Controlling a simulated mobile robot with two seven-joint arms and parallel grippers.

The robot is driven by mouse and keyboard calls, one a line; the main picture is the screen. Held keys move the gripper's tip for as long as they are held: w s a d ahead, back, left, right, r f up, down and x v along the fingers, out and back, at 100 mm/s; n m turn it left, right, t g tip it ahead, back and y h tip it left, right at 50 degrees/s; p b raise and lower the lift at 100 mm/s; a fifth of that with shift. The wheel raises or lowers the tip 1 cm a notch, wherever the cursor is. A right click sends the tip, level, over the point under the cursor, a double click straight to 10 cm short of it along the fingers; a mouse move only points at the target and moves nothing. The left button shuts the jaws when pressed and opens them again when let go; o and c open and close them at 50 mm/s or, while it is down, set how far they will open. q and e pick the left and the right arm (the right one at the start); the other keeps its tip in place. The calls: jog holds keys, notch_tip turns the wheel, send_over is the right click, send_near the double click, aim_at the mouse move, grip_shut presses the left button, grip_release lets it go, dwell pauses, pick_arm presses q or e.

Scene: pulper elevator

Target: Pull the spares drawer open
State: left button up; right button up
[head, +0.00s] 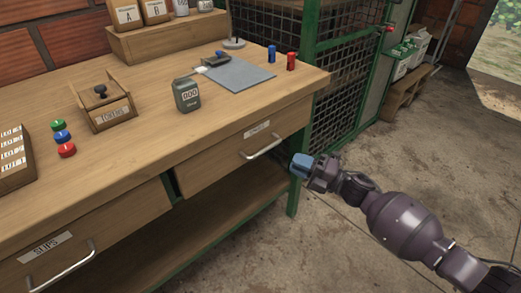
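The right-hand drawer (222,161) under the wooden workbench has a small label (257,130), too small to read surely, and a metal bar handle (264,148). Its front looks about flush with the bench; I cannot tell whether it is slightly out. A second drawer (120,232) at lower left is labelled SLIPS and has its own bar handle (62,272). My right gripper (300,165), with blue fingertips, is just right of the right-hand drawer's handle, near the bench's front leg. It appears apart from the handle. The gap between its fingers is not visible. My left gripper is out of view.
A green mesh cage (345,80) stands behind right. The concrete floor (440,160) at right is open.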

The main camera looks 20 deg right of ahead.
aim_at(266, 148)
jog(key=b+x, duration=0.1)
jog(key=x, duration=0.9)
jog(key=shift+b, duration=0.3)
jog(key=shift+c, duration=0.3)
grip_shut()
